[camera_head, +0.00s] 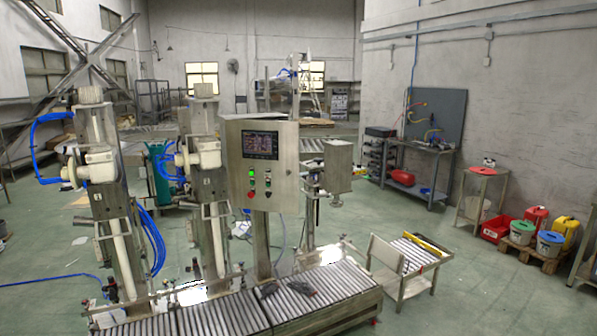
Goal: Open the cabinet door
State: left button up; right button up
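The cabinet is a steel control box (224,150) on a post behind the roller conveyor, near the middle of the view. Its door (284,180) faces me and looks shut, though a narrow gap would be too small to tell. The door carries a dark screen (261,145), a green lit button, a red button and several small knobs. I cannot make out a handle or the hinges. Neither of my grippers can be made out in the view, and no arm comes in from the left or right.
A roller conveyor (225,315) runs across the front below the cabinet, with small dark items (301,289) on it. Filling machines with blue hoses stand left. A smaller steel box (337,167) and a low roller cart (400,280) stand right.

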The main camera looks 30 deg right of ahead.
aim_at(284, 189)
jog(key=i+l, duration=0.4)
jog(key=i+l+u, duration=0.1)
jog(key=i+l, duration=0.25)
jog(key=l, duration=0.25)
